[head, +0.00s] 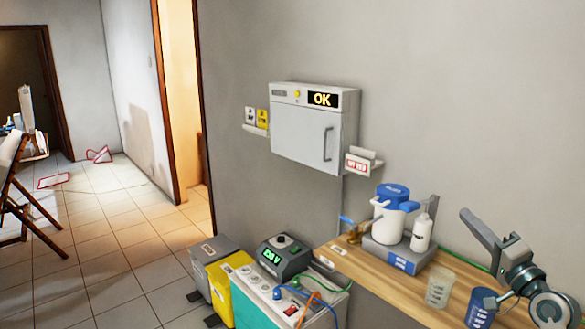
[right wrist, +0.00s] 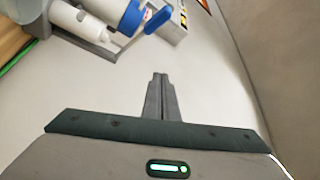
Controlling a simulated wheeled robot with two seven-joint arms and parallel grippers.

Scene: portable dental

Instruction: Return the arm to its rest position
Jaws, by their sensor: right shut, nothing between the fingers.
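My right arm comes in at the lower right of the head view, raised over the right end of the wooden shelf (head: 375,275). Its right gripper (head: 468,217) points up and to the left. In the right wrist view the two fingers of the gripper (right wrist: 160,76) are together with nothing between them. The gripper is apart from the things on the shelf. My left gripper is in neither view.
The shelf holds a blue-lidded white jug (head: 392,215), a white bottle (head: 423,230), a clear cup (head: 440,288) and a blue cup (head: 481,308). A white wall cabinet (head: 310,130) reads OK. Bins (head: 233,285) and a device (head: 284,257) stand left. The floor (head: 120,240) has free room.

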